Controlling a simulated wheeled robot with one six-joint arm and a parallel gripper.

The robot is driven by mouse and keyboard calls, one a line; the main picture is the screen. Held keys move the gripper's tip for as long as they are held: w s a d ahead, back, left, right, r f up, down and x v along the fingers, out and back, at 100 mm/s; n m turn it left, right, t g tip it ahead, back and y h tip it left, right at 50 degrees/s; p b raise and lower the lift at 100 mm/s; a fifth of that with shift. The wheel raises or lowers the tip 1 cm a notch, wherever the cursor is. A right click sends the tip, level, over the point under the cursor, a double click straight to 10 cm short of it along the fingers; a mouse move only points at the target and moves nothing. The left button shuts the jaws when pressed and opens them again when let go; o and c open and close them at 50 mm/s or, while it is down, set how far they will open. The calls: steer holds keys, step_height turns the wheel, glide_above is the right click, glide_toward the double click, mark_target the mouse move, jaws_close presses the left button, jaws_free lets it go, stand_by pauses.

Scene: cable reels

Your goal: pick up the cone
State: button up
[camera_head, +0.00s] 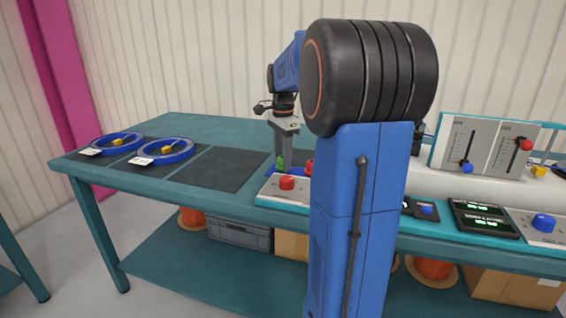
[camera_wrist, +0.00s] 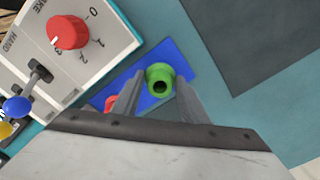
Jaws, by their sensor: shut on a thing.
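The green cone (camera_head: 280,162) is at the fingertips of my gripper (camera_head: 284,158), low over a blue mat (camera_head: 270,172) on the bench. In the wrist view the green cone (camera_wrist: 163,71) shows its round open end between the two fingers of my gripper (camera_wrist: 158,92), which is shut on it. The blue mat (camera_wrist: 183,64) lies beneath it. I cannot tell whether the cone still touches the mat. A red thing (camera_wrist: 111,102) shows beside the left finger, partly hidden; my arm hides part of this area in the head view.
A control panel with a red knob (camera_wrist: 68,32) stands close to the mat. Two blue cable reels (camera_head: 163,152) lie on dark mats at the left. A bare dark mat (camera_head: 215,169) lies between. More controls (camera_head: 480,147) are at the right.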

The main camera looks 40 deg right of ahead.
step_height(320, 180, up, 10)
stand_by(0.5)
steer(key=shift+o, duration=0.7)
steer(key=shift+c, duration=0.7)
steer(key=shift+s+f, duration=0.1)
